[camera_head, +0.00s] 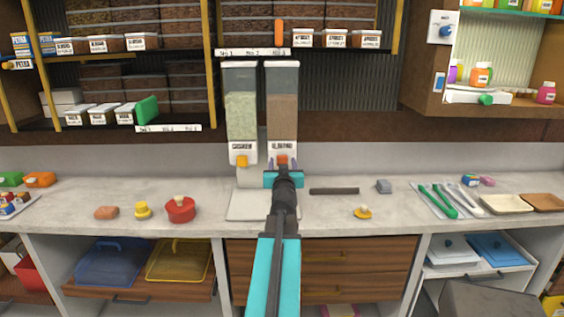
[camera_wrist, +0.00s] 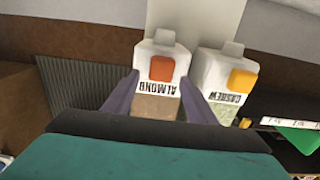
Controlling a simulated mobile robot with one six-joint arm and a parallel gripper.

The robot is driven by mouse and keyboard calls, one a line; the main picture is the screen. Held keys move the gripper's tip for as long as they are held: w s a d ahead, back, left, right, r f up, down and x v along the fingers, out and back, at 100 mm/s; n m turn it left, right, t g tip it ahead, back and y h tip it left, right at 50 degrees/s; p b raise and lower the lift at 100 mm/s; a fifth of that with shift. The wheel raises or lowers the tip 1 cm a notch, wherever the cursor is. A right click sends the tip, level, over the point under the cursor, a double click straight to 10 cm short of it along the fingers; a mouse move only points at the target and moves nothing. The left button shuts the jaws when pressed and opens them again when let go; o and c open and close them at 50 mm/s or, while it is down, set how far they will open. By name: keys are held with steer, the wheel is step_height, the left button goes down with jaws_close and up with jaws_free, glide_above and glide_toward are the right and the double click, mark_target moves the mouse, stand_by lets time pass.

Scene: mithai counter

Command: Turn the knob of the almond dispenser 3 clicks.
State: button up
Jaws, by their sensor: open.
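The almond dispenser (camera_head: 282,112) is a clear column of brown contents with a white base labelled ALMOND. Its orange-red knob (camera_head: 282,159) is on the base front and also shows in the wrist view (camera_wrist: 162,68). My gripper (camera_head: 282,163) is open in front of this base. In the wrist view its two purple fingers (camera_wrist: 159,84) stand either side of the knob and label, with visible gaps to the knob. I cannot tell how far the fingertips are from the dispenser in depth.
The cashew dispenser (camera_head: 240,112), with a yellow knob (camera_wrist: 241,79), stands close beside the almond one. A shelf edge (camera_head: 252,52) is above both. A pale tray (camera_head: 248,205) lies below. A dark bar (camera_head: 334,191) and red container (camera_head: 180,209) lie on the counter.

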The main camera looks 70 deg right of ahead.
steer(key=shift+x, duration=0.85)
steer(key=shift+c, duration=0.3)
steer(key=c, duration=1)
steer(key=shift+w+f, duration=0.1)
